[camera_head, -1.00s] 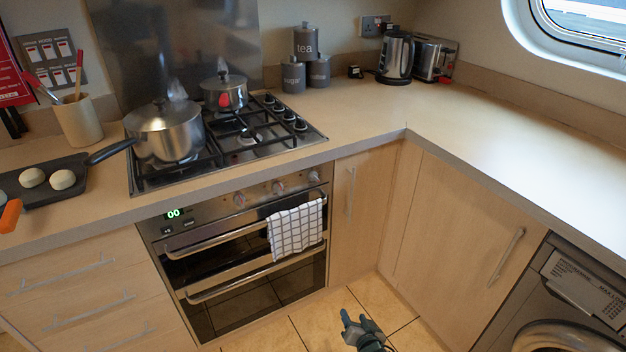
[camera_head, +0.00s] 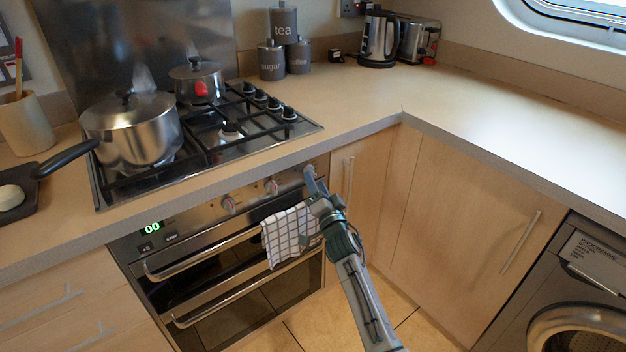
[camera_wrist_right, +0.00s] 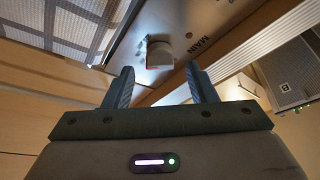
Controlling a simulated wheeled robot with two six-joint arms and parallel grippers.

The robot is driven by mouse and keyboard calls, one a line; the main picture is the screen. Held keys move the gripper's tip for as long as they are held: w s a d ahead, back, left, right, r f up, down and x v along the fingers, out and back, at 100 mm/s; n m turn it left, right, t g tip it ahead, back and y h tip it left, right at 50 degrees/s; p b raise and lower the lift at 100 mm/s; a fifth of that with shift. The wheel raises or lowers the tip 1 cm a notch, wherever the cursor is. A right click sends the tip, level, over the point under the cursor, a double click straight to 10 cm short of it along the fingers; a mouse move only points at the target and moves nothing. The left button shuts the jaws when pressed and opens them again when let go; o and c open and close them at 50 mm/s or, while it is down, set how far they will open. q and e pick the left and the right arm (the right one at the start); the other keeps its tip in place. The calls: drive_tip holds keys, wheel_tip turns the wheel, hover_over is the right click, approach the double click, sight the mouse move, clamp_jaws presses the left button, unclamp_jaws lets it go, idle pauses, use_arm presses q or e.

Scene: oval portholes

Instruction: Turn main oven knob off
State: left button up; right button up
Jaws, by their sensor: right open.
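The main oven knob (camera_wrist_right: 160,55) is a pale knob beside the printed word MAIN in the right wrist view. In the head view it is the rightmost knob (camera_head: 309,172) on the oven's front panel, partly covered by my gripper. My right gripper (camera_head: 315,187) is just in front of it. In the right wrist view the gripper (camera_wrist_right: 160,76) is open, its two fingers on either side of the view of the knob. The knob appears just beyond the fingertips, and I see no contact. My left gripper is not in view.
A checked towel (camera_head: 290,235) hangs on the upper oven handle, close left of my right gripper. A large pan (camera_head: 130,130) and a smaller pot (camera_head: 196,82) stand on the hob above.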

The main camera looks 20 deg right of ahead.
drive_tip(key=shift+x, duration=1.55)
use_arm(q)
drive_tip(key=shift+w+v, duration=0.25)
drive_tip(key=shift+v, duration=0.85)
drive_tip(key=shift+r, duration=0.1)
use_arm(e)
drive_tip(key=c, duration=1)
drive_tip(key=shift+o, duration=0.2)
drive_tip(key=shift+f+n, duration=0.1)
drive_tip(key=shift+n, duration=0.2)
